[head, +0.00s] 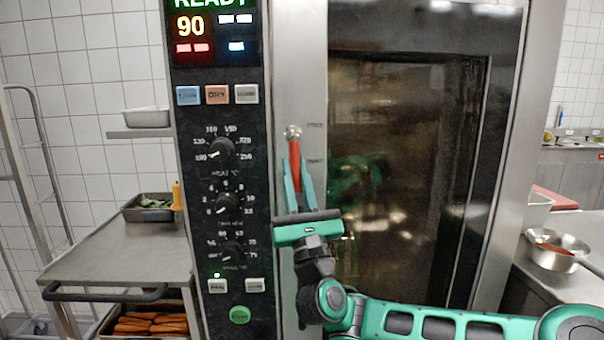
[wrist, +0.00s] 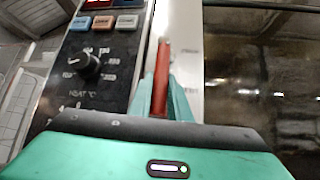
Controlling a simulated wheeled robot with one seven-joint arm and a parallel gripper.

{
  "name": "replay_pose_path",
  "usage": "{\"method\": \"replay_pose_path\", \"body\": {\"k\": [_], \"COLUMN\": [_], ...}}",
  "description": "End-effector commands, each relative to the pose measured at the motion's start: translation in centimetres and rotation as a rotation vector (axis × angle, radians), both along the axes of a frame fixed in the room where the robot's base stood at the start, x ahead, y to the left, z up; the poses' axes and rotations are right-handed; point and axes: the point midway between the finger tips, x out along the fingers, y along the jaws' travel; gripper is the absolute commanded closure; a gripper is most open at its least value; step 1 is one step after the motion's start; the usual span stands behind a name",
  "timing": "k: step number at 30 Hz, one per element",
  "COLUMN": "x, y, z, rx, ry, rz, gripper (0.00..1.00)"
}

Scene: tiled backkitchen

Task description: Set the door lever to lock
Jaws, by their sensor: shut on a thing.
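The door lever (head: 295,160) is a red handle on a round metal pivot at its top, on the steel door frame between the control panel and the glass door. It points down from the pivot, close to vertical. Small labels are printed beside it on the right, too blurred to read surely. My gripper (head: 299,184) is shut on the lever, with one green finger on each side of its lower part. In the wrist view, the red lever (wrist: 162,68) stands up between the fingers. Its lower end is hidden by my gripper.
The oven's control panel (head: 222,120) with knobs and buttons is just left of the lever. The dark glass door (head: 400,170) is to the right. A steel trolley (head: 120,255) with trays stands at left. A counter with a metal bowl (head: 556,252) is at right.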

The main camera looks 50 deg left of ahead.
Motion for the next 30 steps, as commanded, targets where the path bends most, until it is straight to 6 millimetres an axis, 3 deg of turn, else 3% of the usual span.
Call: {"method": "replay_pose_path", "body": {"k": [16,17,18,30], "x": [0.46,0.45,0.41,-0.24], "y": [0.09,0.10,0.11,-0.02], "z": [-0.17,-0.17,-0.15,-0.35], "rx": [0.014,0.014,0.014,0.013], "ry": [0.027,0.027,0.026,0.022], "rz": [-0.006,-0.006,-0.006,0.001], "gripper": [1.00,0.76,0.66,0.64]}}
